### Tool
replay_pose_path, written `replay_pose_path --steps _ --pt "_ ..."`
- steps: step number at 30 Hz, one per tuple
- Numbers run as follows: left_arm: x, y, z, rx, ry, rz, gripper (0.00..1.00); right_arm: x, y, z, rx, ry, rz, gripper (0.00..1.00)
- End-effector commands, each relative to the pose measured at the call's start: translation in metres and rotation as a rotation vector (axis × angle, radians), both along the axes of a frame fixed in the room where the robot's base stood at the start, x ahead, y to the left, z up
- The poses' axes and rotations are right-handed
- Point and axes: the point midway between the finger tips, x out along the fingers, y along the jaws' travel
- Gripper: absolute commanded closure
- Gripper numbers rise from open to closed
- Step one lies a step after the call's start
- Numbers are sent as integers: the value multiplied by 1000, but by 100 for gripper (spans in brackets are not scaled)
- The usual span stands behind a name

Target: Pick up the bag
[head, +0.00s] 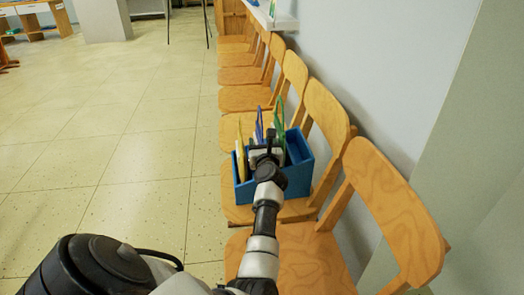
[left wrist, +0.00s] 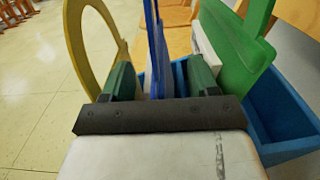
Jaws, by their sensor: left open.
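Flat, bag-like items with loop handles stand upright in a blue open box (head: 299,180) on a wooden chair. One is yellow (head: 240,150), one blue (head: 259,125), one green (head: 279,118). My left gripper (head: 264,146) is over the box, reaching in from the near side. In the left wrist view its two dark green fingers (left wrist: 160,80) are apart. The blue item (left wrist: 156,45) stands between them. The yellow item (left wrist: 75,35) is left of the fingers and the green one (left wrist: 232,48) right of them. I cannot tell whether the fingers touch the blue item. The gripper hides the lower parts of the items.
A row of wooden chairs (head: 245,98) runs along the wall on the right. A near chair back (head: 395,215) stands right of my arm. A white item (left wrist: 203,45) is beside the green one. The tiled floor (head: 130,155) on the left is clear.

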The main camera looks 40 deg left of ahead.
Motion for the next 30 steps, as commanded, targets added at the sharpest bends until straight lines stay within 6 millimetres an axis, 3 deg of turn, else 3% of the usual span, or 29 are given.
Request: replay_pose_path --steps 3,15,30 --pt "0 0 0 0 0 0 40 0 0 0 0 -1 0 57" --pt "0 0 0 0 0 0 100 0 0 0 0 -1 0 57" --pt "0 0 5 1 -2 0 100 2 0 -4 -12 43 -2 57"
